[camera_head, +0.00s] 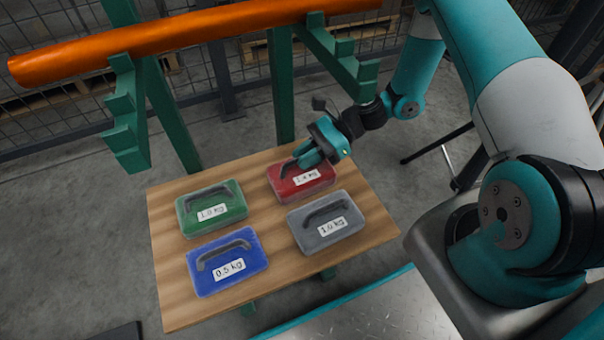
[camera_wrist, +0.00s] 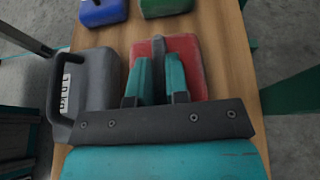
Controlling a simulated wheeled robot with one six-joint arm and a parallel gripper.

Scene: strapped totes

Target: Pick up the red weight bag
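The red weight bag (camera_head: 318,186) lies at the back right of the wooden table, with a white label and a dark handle. It also shows in the wrist view (camera_wrist: 194,50), partly covered by my fingers. My gripper (camera_head: 303,160) is down at the bag's top, over its handle. In the wrist view the two teal fingers (camera_wrist: 159,72) are on either side of the dark handle, with a narrow gap between them. I cannot tell whether they press on it. The bag appears to rest on the table.
The grey bag (camera_head: 316,236) is close beside the red one, in front of it. The green bag (camera_head: 196,220) and blue bag (camera_head: 238,284) lie to the left on the wooden table (camera_head: 330,258). A green rack with an orange tube (camera_head: 180,36) stands behind.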

